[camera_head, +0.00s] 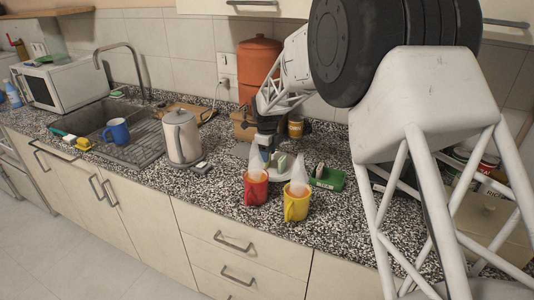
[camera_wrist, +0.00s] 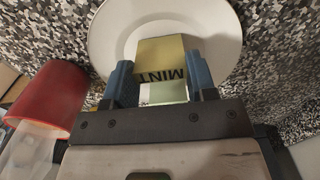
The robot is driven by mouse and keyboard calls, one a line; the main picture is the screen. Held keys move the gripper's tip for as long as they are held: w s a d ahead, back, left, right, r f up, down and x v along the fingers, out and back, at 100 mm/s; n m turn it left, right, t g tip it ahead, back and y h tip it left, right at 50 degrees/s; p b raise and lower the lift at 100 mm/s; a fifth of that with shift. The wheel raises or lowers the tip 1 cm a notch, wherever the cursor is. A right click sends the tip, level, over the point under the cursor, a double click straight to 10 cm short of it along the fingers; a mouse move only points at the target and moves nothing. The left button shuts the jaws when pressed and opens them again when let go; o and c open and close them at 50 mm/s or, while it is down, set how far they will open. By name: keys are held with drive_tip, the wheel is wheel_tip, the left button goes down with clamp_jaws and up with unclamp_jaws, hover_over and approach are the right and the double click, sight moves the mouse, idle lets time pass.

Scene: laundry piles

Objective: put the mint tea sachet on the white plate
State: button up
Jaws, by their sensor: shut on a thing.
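My gripper (camera_wrist: 163,88) has blue fingers on both sides of the mint tea sachet, a small yellow-green packet marked MINT (camera_wrist: 160,58), and is shut on it. The sachet is over the white plate (camera_wrist: 108,35) in the wrist view. I cannot tell whether it touches the plate. In the head view my gripper (camera_head: 267,155) reaches down to the plate (camera_head: 270,178), behind the mugs. The plate is partly hidden there by the mugs and the gripper.
A red mug (camera_head: 256,190) and a yellow mug (camera_head: 296,206), each with a pale pointed thing in it, stand in front of the plate. A green tray (camera_head: 327,179) lies to the right. A kettle (camera_head: 182,138) and a sink with a blue mug (camera_head: 117,131) are left.

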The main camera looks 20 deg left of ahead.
drive_tip(key=shift+f, duration=0.15)
drive_tip(key=o, duration=0.9)
wheel_tip(320, 180, up, 12)
drive_tip(key=shift+r, duration=0.15)
idle(0.4)
drive_tip(key=shift+d, duration=0.1)
idle(0.7)
